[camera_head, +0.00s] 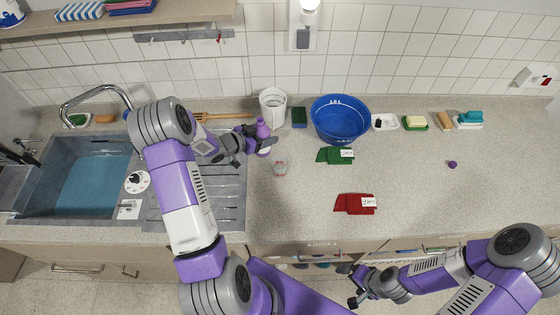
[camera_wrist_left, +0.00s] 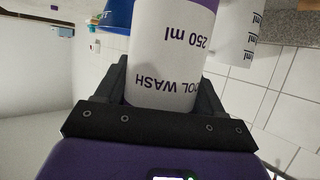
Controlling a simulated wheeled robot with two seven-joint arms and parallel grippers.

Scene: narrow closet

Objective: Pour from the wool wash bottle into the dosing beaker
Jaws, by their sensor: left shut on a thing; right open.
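The wool wash bottle (camera_head: 263,131), white with purple, is between the fingers of my left gripper (camera_head: 258,146). In the left wrist view its white label (camera_wrist_left: 165,60) reads "WOOL WASH" and "250 ml", and the gripper is shut around it. The bottle looks about upright; I cannot tell if it touches the counter. My right gripper (camera_head: 354,287) is open and empty, low in front of the counter.
A white container with markings (camera_head: 272,108) stands close behind the bottle. A blue tub (camera_head: 340,120) is at the back. The sink (camera_head: 92,178) is left. The right-hand counter is mostly clear.

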